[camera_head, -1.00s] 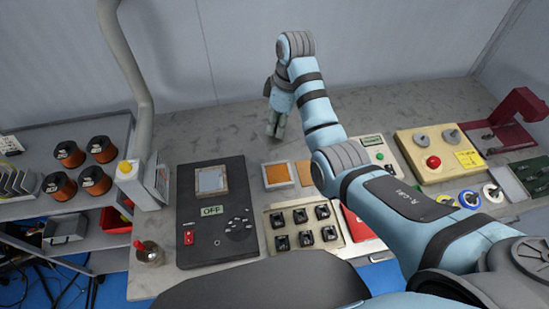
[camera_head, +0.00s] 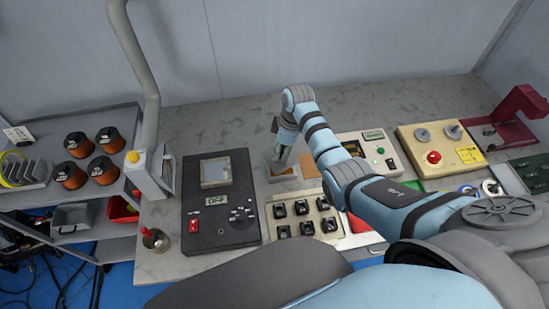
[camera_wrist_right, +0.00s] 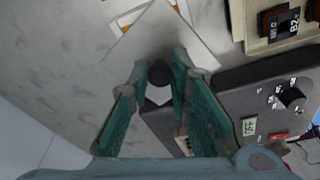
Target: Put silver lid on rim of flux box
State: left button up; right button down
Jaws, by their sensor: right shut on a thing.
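My right gripper (camera_head: 280,160) is shut on the dark knob (camera_wrist_right: 159,73) of the silver lid, seen between the fingers in the right wrist view. The lid is a flat grey square plate (camera_wrist_right: 165,35), tilted in that view. White-edged orange patches (camera_wrist_right: 130,16) of the flux box show past the lid's edges. In the head view the flux box (camera_head: 271,166) is mostly hidden behind the gripper and lid. I cannot tell whether the lid touches the rim or hangs just above it. My left gripper is not in view.
A brown-orange square (camera_head: 310,165) lies right beside the box. The black control unit (camera_head: 220,233) stands to the left, and a beige switch panel (camera_head: 325,226) in front. A white meter box (camera_head: 372,150) is to the right. The grey bench (camera_head: 220,122) behind is clear.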

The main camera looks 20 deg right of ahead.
notch_tip(320, 180, down, 5)
jog(key=b, duration=0.3)
jog(key=shift+b, duration=0.4)
jog(key=shift+r, duration=0.3)
jog(key=shift+f, duration=0.1)
jog(key=c, duration=1.5)
grip_release()
jog(key=shift+f, duration=0.1)
jog(key=shift+r+p, duration=0.4)
jog(key=r, duration=0.4)
jog(key=d+r+p, duration=0.1)
jog(key=r, duration=0.2)
jog(key=s+r, duration=0.1)
jog(key=r, duration=0.3)
jog(key=shift+d+r+p, duration=0.25)
jog(key=shift+r+p, duration=0.05)
